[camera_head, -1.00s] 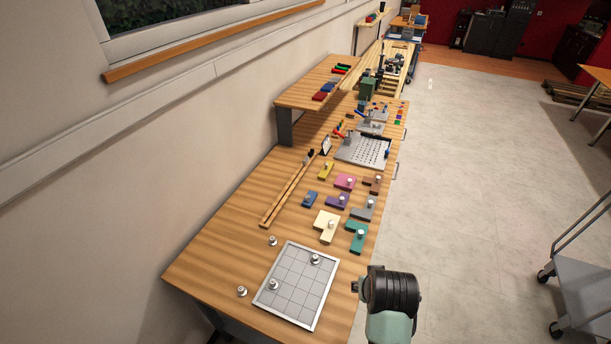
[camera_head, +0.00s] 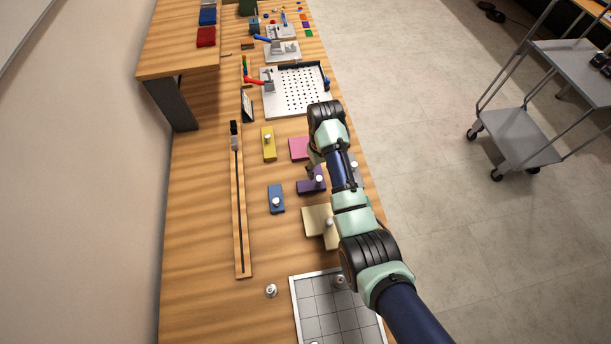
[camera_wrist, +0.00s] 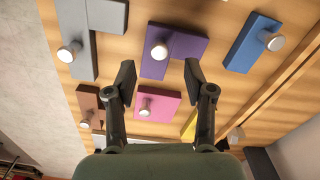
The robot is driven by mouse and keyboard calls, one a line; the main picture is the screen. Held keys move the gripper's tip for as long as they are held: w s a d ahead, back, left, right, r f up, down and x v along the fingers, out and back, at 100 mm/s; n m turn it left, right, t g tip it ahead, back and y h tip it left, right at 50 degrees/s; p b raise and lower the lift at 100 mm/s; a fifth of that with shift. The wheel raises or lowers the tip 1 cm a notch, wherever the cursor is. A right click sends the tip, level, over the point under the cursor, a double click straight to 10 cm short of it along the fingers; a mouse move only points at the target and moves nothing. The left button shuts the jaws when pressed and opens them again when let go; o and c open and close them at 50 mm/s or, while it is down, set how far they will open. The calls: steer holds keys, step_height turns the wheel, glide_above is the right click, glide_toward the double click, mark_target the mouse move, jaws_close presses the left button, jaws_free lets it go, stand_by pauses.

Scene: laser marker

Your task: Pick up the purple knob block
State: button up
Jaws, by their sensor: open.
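The purple knob block (camera_head: 306,187) lies on the wooden table, with its pale round knob upward, partly covered by my arm in the head view. In the wrist view the purple block (camera_wrist: 184,46) is beyond my fingertips, and its knob shows between them. My gripper (camera_wrist: 160,80) is open and empty, with one finger on each side, and appears to be above the table and apart from the block. In the head view my gripper is mostly hidden by my wrist.
A pink block (camera_wrist: 157,104) and a blue block (camera_wrist: 250,45) lie close to the purple one. A grey block (camera_wrist: 83,50), a brown block (camera_wrist: 88,100) and a yellow block (camera_head: 268,144) are also near. A cream block (camera_head: 315,217) and a gridded tray (camera_head: 294,300) lie nearer.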

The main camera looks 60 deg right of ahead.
mark_target(319, 178)
step_height(319, 178, down, 7)
steer(key=shift+r+b, duration=0.15)
steer(key=shift+b, duration=0.55)
steer(key=shift+r, duration=0.1)
jaws_close()
